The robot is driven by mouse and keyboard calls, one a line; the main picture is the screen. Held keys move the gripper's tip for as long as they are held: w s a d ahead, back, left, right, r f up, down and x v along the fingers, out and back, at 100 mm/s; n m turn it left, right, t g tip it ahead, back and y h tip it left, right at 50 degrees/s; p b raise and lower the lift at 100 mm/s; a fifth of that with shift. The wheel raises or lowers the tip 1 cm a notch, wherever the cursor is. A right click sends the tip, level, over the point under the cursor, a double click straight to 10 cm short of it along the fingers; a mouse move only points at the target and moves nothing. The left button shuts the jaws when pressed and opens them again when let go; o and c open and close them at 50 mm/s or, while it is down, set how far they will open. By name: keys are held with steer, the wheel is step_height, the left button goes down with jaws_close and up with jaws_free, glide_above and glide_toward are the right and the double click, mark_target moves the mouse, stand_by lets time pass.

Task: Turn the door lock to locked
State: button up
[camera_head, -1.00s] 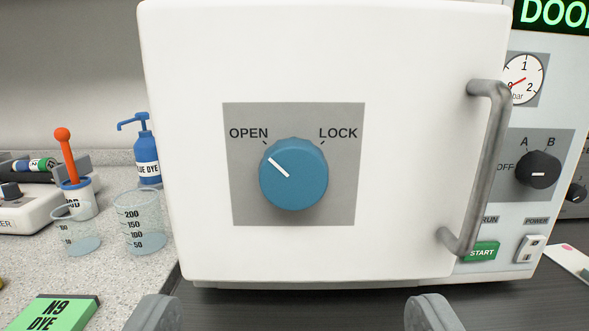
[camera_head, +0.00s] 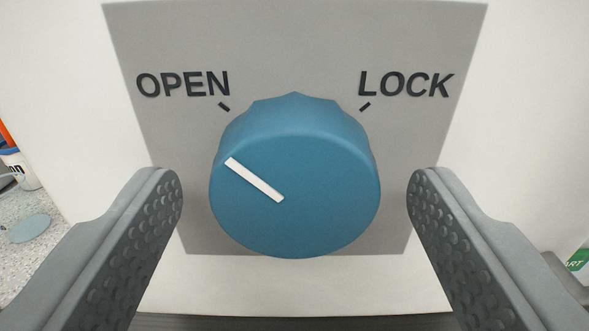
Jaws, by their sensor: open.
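The door lock is a round blue knob (camera_head: 310,205) on a grey plate (camera_head: 295,45) on the white door (camera_head: 50,80). Its white pointer line (camera_head: 254,180) points up and left, toward the OPEN label (camera_head: 183,84). The LOCK label (camera_head: 406,85) is at the upper right of the plate. My gripper (camera_head: 295,185) is open, with one grey finger on each side of the knob. A gap shows between each finger and the knob in the picture; the depth between fingertips and knob is hard to tell.
At the left edge is a bit of speckled counter (camera_head: 25,250) with part of a white container (camera_head: 22,172). A green START button (camera_head: 579,259) shows partly at the right edge. The door face around the plate is clear.

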steer(key=shift+w, duration=0.15)
steer(key=shift+c, duration=0.4)
steer(key=c, duration=0.9)
steer(key=shift+m, duration=0.3)
steer(key=m, duration=0.3)
steer(key=shift+m, duration=0.3)
steer(key=m, duration=0.4)
steer(key=shift+m, duration=0.3)
steer(key=m, duration=0.4)
steer(key=shift+m, duration=2.5)
